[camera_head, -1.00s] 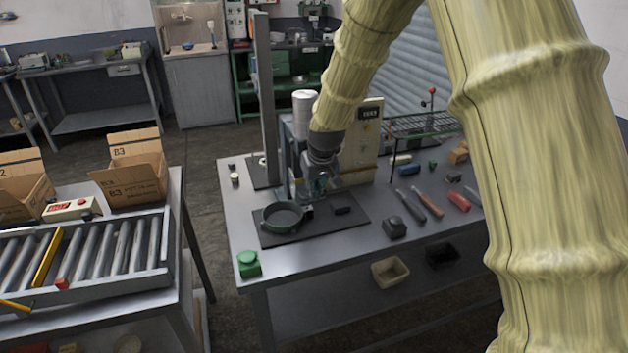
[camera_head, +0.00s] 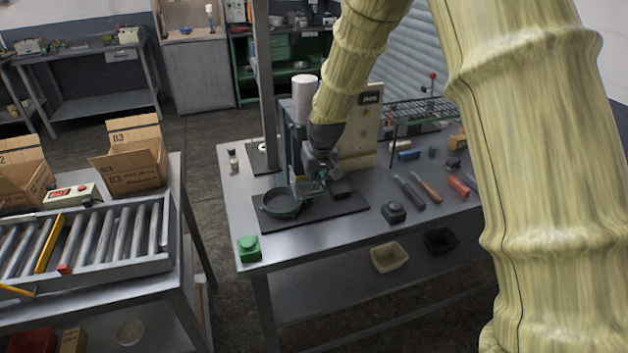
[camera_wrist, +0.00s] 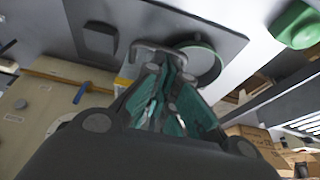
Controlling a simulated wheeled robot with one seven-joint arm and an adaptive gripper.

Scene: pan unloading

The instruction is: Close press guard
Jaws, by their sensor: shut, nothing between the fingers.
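The press (camera_head: 299,121) stands on the table with a white cylinder on top and a beige panel beside it. A pale, clear-looking piece at its front (camera_head: 309,187), which may be the guard, is small and partly covered by my gripper. My gripper (camera_head: 318,180) is shut and empty, low in front of the press. In the wrist view its teal fingers (camera_wrist: 168,62) come together close to a grey bar-like handle (camera_wrist: 158,47); I cannot tell whether they touch it. A green-rimmed round pan (camera_head: 281,204) lies just left of my gripper and also shows in the wrist view (camera_wrist: 203,64).
A dark mat (camera_head: 300,224) lies under the pan. A green block (camera_head: 249,248) sits at the table's front left corner. A black block (camera_head: 393,212) and hand tools (camera_head: 428,189) lie to the right. A grey post (camera_head: 264,90) rises behind the mat. A roller conveyor (camera_head: 95,235) stands left.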

